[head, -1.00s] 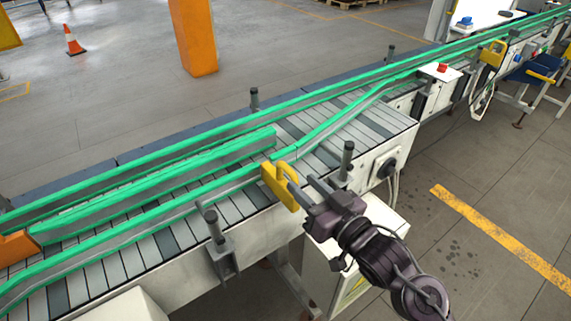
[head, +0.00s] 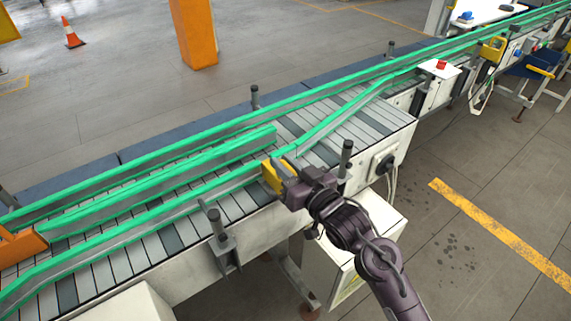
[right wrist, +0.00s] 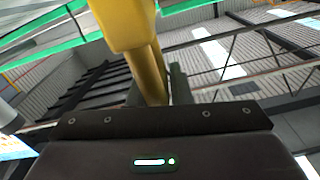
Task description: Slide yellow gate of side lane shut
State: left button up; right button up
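The yellow gate (head: 271,177) sits at the near green rail of the conveyor, by the gap where the side lane meets the main lane. My right gripper (head: 283,183) is at the gate's handle, on the near side, and covers much of it. In the right wrist view the yellow handle (right wrist: 150,72) runs down in front of the gripper, with a grey finger close beside it. Whether the fingers are closed on the handle is hidden. My left gripper is not in view.
Green rails (head: 200,160) line the slatted conveyor (head: 150,245). Dark posts (head: 217,225) and (head: 346,158) stand along the near edge, either side of my right gripper. An orange piece (head: 20,243) lies across the lane at far left. Open floor is at right.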

grip_shut()
